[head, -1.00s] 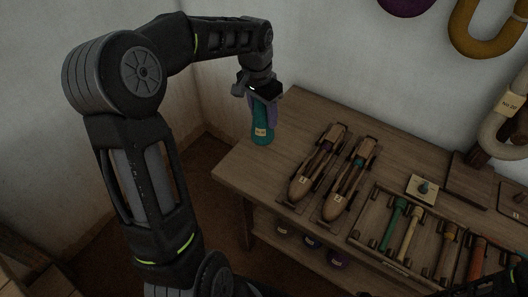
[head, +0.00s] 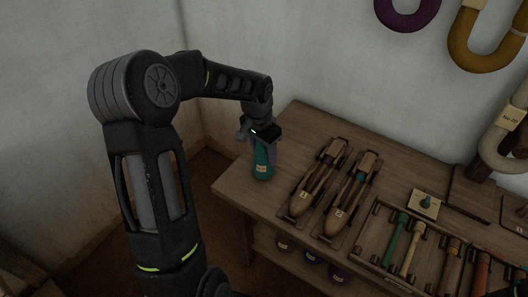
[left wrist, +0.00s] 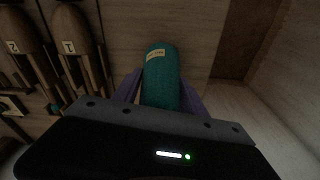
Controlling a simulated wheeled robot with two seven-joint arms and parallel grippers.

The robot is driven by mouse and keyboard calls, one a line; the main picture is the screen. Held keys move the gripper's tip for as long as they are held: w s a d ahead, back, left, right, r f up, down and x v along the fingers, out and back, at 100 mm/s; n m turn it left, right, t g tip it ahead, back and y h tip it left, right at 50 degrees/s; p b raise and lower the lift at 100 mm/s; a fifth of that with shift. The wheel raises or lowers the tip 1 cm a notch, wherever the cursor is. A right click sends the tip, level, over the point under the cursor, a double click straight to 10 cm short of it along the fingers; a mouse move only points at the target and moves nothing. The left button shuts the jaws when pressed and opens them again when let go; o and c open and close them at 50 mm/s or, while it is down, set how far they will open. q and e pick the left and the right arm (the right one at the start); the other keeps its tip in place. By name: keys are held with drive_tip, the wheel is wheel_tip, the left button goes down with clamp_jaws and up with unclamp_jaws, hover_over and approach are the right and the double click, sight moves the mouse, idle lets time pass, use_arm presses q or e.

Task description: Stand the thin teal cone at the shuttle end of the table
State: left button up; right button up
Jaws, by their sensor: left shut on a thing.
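The teal cone (head: 262,160) with a pale label is upright at the left end of the wooden table (head: 236,184), beside the shuttles. My left gripper (head: 261,146) is shut on its upper part from above. The left wrist view also shows the teal cone (left wrist: 161,75) between the purple fingers of my left gripper (left wrist: 160,92). The cone's base is at or just above the tabletop; I cannot tell whether it touches. Two wooden shuttles (head: 318,180) and (head: 350,194) lie to its right.
A rack (head: 374,232) with several coloured bobbins and a small plate with a teal knob (head: 426,202) are farther right. Yarn hanks (head: 478,38) hang on the wall. The table's left edge is close to the cone.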

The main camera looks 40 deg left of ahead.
use_arm(q)
drive_tip(key=shift+f, duration=0.2)
drive_tip(key=shift+f, duration=0.15)
drive_tip(key=o, duration=1.4)
drive_tip(key=r, duration=0.4)
drive_tip(key=s+r, duration=0.1)
drive_tip(key=r, duration=0.7)
drive_tip(key=shift+s+a+r+p, duration=0.1)
drive_tip(key=shift+s+r+p, duration=0.1)
drive_tip(key=shift+p, duration=0.2)
